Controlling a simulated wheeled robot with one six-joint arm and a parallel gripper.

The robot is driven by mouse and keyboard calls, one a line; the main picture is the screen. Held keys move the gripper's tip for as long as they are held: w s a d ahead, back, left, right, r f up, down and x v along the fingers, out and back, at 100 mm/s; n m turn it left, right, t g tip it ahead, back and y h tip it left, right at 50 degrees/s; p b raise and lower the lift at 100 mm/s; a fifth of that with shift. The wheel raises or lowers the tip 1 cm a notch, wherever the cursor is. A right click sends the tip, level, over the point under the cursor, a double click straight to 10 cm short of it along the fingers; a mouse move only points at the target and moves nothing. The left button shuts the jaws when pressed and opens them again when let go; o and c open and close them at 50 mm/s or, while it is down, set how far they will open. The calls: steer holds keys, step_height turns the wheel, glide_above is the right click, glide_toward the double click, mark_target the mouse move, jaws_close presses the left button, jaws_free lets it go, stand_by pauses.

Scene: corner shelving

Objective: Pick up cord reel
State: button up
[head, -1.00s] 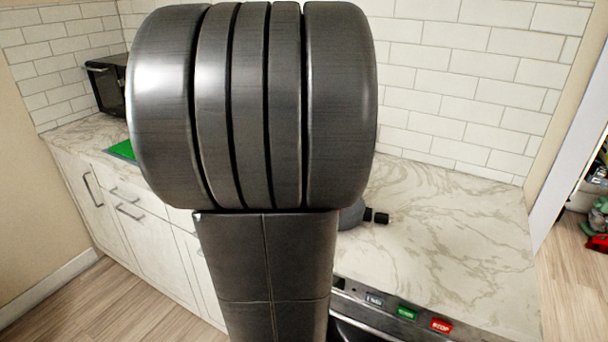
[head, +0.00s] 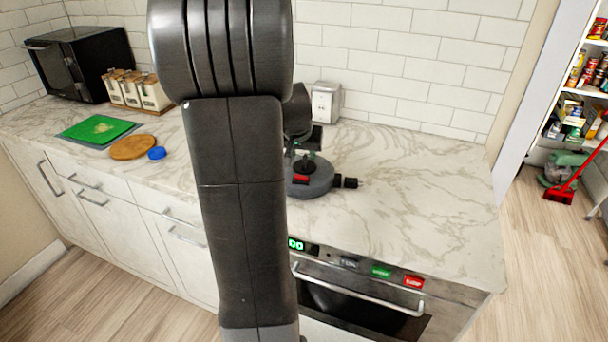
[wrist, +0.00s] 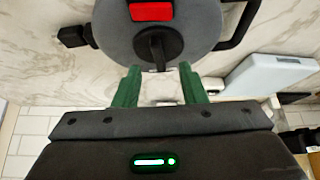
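The cord reel (head: 318,186) is a grey round disc with a red switch and a black plug on its right side. It lies on the marble counter, partly hidden behind my arm in the head view. In the wrist view the reel (wrist: 115,30) fills the top, with its red part and a black knob near the centre. My gripper (wrist: 160,70) has two green fingers set apart, with their tips just short of the black knob. Nothing shows held between them. Whether a finger touches the reel I cannot tell.
A white box (head: 325,102) stands against the tiled wall behind the reel. A round wooden board (head: 133,147), a blue lid (head: 156,153), a green board (head: 97,130), jars and a black microwave (head: 80,62) are to the left. The counter right of the reel is clear.

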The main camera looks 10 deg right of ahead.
steer(key=shift+x, duration=1.45)
jaws_close()
steer(key=shift+r, duration=0.2)
